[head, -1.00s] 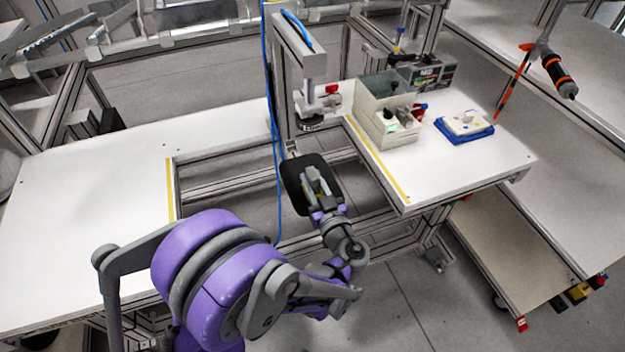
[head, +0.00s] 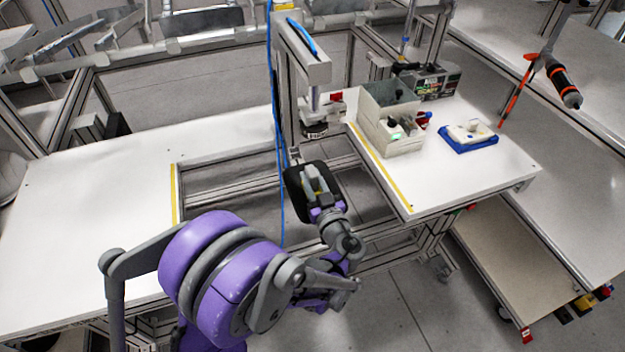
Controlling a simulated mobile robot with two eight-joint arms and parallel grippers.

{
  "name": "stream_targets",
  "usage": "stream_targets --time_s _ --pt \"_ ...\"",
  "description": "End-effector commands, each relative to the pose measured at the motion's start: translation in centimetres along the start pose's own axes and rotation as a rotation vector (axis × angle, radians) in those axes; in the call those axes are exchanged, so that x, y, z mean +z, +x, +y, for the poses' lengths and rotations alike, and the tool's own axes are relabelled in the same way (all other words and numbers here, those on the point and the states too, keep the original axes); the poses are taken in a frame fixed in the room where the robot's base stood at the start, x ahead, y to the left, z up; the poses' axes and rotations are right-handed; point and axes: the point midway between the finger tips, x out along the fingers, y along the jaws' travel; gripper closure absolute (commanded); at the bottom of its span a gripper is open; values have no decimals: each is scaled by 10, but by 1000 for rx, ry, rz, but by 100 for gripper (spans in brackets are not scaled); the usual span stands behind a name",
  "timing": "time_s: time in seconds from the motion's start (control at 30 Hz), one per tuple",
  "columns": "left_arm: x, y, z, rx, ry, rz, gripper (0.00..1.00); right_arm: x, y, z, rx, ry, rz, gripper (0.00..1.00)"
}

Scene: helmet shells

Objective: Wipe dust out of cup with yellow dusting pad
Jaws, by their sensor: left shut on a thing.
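My left gripper (head: 318,190) reaches forward from the lower middle, over the gap between the two white table tops. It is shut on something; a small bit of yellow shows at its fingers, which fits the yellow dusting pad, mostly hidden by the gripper. A black, rounded-square piece (head: 295,178), perhaps the cup, shows behind and around the fingers. I cannot tell whether the pad touches its inside. No dust can be made out. My right gripper is not in view.
A grey post with an overhanging arm (head: 303,58) and a blue cable (head: 280,150) stand just beyond the gripper. On the right table (head: 450,190) are a grey open box (head: 400,145) and a blue tray (head: 470,146) with a white piece. The left table (head: 90,210) is bare.

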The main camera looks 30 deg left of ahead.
Motion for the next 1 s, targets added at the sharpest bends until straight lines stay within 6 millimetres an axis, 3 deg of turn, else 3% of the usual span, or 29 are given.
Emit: stream_targets --time_s 0.33,1.0 --pt "0 -3 0 -1 0 0 100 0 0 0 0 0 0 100" --pt "-1 -34 0 0 0 -1 100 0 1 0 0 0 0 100"
